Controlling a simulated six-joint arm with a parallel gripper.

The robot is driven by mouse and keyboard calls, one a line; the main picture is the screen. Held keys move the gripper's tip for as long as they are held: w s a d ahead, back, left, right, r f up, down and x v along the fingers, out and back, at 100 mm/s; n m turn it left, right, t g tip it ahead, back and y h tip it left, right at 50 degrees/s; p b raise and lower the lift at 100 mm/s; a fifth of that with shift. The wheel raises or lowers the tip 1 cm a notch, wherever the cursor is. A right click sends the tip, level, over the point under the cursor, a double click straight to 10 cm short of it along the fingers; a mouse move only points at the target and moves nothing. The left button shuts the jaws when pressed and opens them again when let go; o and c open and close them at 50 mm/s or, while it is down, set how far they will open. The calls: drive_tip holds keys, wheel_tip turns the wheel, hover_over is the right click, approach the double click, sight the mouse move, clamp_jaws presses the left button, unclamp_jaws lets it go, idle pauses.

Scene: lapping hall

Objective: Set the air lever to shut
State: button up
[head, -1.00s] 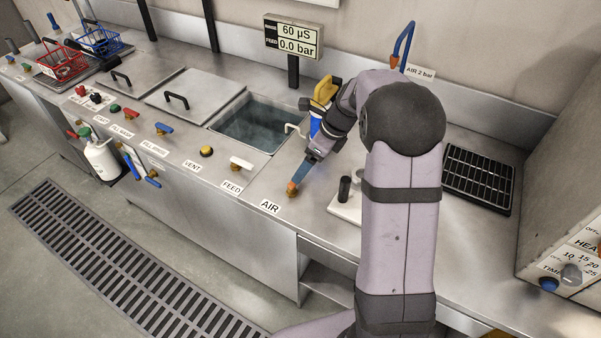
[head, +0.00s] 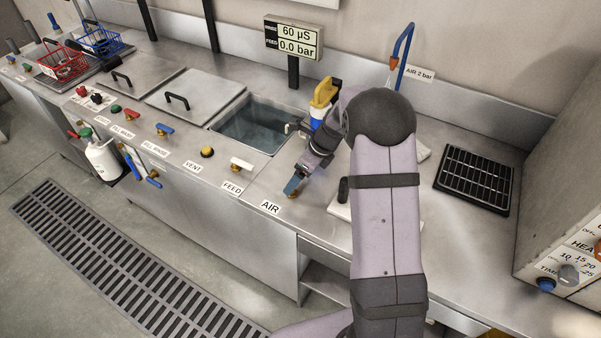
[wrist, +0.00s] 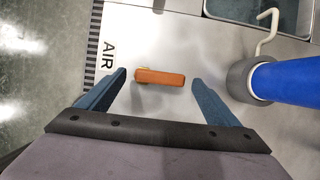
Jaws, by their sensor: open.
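The air lever is a short orange bar (wrist: 160,77) in the wrist view. It lies crosswise to the lettering of the AIR label (wrist: 108,54), which also shows on the bench's front edge in the head view (head: 270,207). My gripper (head: 292,185) points down at the lever, just behind that label. In the wrist view my gripper (wrist: 160,84) is open, one blue finger beyond each end of the bar, with visible gaps. In the head view the fingers mostly hide the lever; only a bit of its brass base shows.
The white FEED lever (head: 241,164) is to the left. An open water tank (head: 258,125) lies behind. A black rack (head: 474,180) is at right.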

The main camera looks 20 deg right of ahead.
drive_tip(key=shift+f, duration=0.1)
drive_tip(key=c, duration=1.5)
